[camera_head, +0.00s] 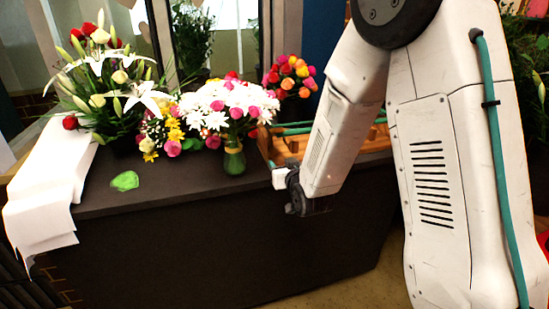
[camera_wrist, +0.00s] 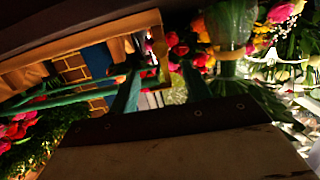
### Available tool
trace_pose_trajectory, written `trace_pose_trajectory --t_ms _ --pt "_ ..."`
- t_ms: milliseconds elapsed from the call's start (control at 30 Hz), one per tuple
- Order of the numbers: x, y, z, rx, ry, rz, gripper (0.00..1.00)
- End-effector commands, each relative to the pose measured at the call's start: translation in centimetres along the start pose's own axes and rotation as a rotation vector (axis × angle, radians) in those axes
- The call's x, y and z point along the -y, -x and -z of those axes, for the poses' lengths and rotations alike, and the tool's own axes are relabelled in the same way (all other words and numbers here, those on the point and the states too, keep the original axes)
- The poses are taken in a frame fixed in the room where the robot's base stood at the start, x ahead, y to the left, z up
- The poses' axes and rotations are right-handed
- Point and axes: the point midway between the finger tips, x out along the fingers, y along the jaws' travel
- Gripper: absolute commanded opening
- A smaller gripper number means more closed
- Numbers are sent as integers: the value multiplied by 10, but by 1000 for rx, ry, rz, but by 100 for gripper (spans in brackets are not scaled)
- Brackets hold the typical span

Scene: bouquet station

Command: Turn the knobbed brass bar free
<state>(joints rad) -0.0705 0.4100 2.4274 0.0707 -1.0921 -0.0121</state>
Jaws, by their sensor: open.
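In the head view the dark wrist end of my arm is beside the counter's front edge, near the crate, and the fingers cannot be made out. The wooden crate (camera_head: 267,148) stands on the counter with green rods in it, partly hidden by my arm.
The dark counter (camera_head: 190,190) carries a green vase (camera_head: 234,160) with white and pink flowers. A lily arrangement (camera_head: 105,85), white paper (camera_head: 45,190) and a green cutout (camera_head: 125,181) are at left. Bright round flowers (camera_head: 290,77) stand behind. The front counter strip is mostly clear.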

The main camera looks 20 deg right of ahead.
Motion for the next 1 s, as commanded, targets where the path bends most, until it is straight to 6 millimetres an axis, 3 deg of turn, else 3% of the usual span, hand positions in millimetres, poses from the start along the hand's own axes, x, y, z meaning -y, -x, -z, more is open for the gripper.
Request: trace_pose_trajectory --t_ms 33,200,367,800,1000 --pt "1 -4 -10 -37 3 -1 48" --pt "2 -6 -19 -145 8 -5 48" --pt "2 -15 -18 -177 9 -6 48" --pt "1 -76 -6 -176 9 -6 48" --pt "1 -83 -5 -176 9 -6 48"
